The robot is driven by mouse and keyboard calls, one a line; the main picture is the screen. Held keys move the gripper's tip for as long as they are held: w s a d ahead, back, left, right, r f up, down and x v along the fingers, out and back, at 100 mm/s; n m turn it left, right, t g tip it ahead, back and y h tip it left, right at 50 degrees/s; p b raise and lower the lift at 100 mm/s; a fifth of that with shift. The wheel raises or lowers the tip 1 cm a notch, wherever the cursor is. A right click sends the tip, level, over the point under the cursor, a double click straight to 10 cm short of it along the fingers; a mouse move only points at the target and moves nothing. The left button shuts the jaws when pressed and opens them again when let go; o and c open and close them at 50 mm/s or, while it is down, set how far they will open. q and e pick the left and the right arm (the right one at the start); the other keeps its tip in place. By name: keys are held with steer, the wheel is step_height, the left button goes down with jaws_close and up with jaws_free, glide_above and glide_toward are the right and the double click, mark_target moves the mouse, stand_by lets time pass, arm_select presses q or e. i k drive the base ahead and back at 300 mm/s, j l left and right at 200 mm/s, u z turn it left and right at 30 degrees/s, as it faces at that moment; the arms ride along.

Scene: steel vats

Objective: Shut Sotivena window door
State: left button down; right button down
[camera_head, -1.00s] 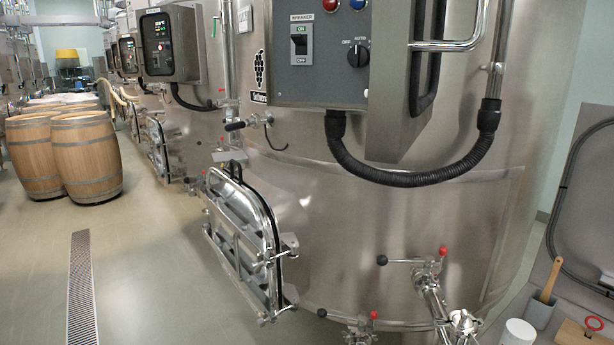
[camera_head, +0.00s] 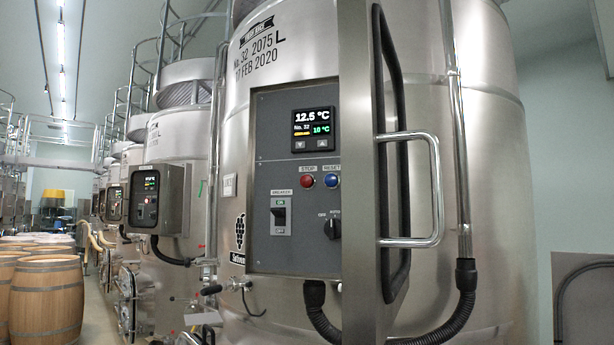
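The window door (camera_head: 357,190) belongs to the control box on the nearest steel vat. It is a grey metal door, seen nearly edge-on, and it stands swung open at the box's right side. A black seal loop (camera_head: 390,130) and a bent chrome handle (camera_head: 437,185) show on it. The control panel (camera_head: 268,180) lies uncovered to its left, with a lit display (camera_head: 313,130), a red and a blue button, a breaker switch and a knob. A grape logo with partly readable lettering is on the vat left of the panel. Neither gripper is in view.
The nearest vat (camera_head: 490,130) fills the middle and right. A black hose (camera_head: 440,330) curves below the door. Another control box (camera_head: 158,198) is on the vat to the left. Wooden barrels (camera_head: 47,295) stand at the lower left.

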mark_target(377, 243)
steer(key=i+l, duration=0.1)
steer(key=l, duration=1.35)
steer(key=i, duration=0.05)
